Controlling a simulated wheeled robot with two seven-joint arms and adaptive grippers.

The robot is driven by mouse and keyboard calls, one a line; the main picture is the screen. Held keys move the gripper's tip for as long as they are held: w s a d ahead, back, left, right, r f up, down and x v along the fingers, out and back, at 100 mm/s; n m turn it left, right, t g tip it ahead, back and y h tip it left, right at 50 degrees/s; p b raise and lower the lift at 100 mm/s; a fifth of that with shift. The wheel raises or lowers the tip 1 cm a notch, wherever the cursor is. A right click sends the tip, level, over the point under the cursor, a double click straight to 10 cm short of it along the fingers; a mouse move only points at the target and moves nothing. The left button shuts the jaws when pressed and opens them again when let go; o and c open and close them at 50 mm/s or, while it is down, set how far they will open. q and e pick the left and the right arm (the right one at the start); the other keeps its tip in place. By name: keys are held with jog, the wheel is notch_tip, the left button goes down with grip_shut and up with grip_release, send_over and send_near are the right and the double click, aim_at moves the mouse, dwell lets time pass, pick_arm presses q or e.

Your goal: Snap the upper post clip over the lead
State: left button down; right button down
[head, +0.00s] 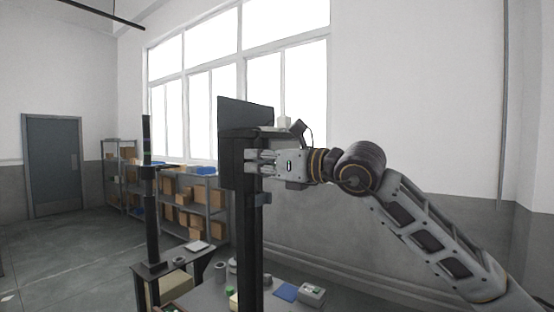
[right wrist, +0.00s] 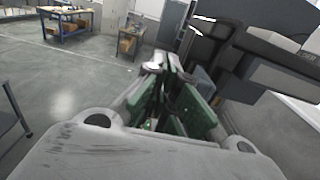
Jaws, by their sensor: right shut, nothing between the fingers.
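A dark upright post (head: 240,215) stands in the middle of the head view, with a dark flat panel (head: 245,113) at its top. My right gripper (head: 254,162) reaches in from the right at the post's upper part. Its fingers are shut and empty, and they overlap the post in the picture; I cannot tell whether they touch it. In the right wrist view its green-padded fingers (right wrist: 168,95) are together, beside dark post parts (right wrist: 212,45). The upper clip and the lead cannot be made out clearly. My left gripper is out of view.
A worktop (head: 208,297) at the post's foot carries a blue mat (head: 286,291), a grey device (head: 312,294) and small items. A second, thinner black column (head: 151,215) stands on a table to the left. Shelves with boxes (head: 184,215) line the window wall.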

jog(key=shift+w+d+p, duration=0.25)
jog(key=shift+w+d, duration=0.55)
jog(key=shift+w, duration=0.3)
jog(key=shift+w+d+p, duration=0.25)
jog(key=shift+w+d, duration=0.55)
jog(key=shift+w, duration=0.3)
jog(key=shift+s+d, duration=0.1)
jog(key=shift+b+v, duration=1.35)
jog(key=shift+v, duration=0.75)
jog(key=shift+d, duration=0.1)
jog(key=shift+w+d+p, duration=0.3)
jog(key=shift+w+d, duration=0.3)
jog(key=shift+w, duration=0.35)
